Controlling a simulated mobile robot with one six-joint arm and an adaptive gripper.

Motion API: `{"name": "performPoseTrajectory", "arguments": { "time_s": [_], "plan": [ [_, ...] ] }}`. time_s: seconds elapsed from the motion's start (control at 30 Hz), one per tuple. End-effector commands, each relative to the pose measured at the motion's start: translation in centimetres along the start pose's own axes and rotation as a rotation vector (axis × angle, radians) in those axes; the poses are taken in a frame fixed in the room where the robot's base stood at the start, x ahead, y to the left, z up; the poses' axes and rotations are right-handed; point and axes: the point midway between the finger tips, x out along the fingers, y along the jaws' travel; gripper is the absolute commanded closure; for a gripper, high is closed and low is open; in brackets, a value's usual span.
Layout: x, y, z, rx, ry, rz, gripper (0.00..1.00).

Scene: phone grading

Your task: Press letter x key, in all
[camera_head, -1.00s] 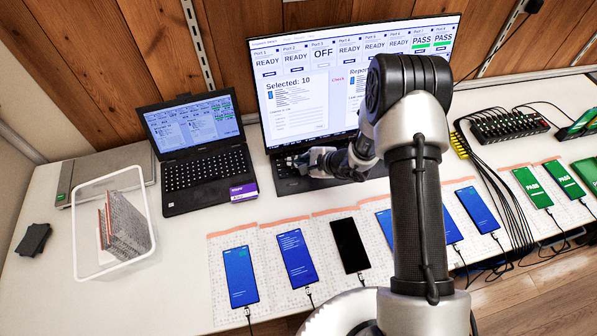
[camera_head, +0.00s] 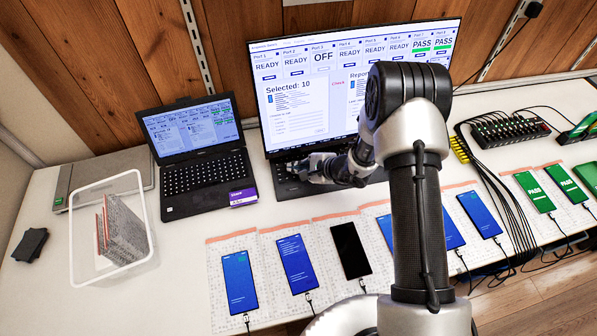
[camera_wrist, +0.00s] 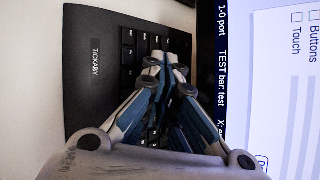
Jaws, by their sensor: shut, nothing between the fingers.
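A black keyboard (camera_wrist: 92,90) fills the left and middle of the wrist view, marked "TICKABY"; single key letters are too small to read. In the head view the keyboard (camera_head: 284,185) lies in front of the large monitor, mostly behind my arm. My gripper (camera_wrist: 165,62) is shut and empty, with its fingertips over the keys; I cannot tell whether they touch. In the head view my gripper (camera_head: 308,170) is at the keyboard's left part. The x key cannot be picked out. The monitor (camera_head: 305,100) shows port tiles, "Selected: 10" and port 3 "OFF".
An open laptop (camera_head: 205,180) stands left of the monitor. A clear bin (camera_head: 84,262) with grey sheets is at the far left. Several phones lie on pads along the front, including a dark-screened phone (camera_head: 350,250). A cabled hub (camera_head: 510,130) is at the right.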

Motion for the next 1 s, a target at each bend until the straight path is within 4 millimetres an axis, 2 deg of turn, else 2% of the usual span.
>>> {"name": "performPoseTrajectory", "arguments": {
  "time_s": [1.0],
  "plan": [
    [0.61, 0.45, -0.45, 0.0, 0.0, 0.0, 1.0]
  ]
}}
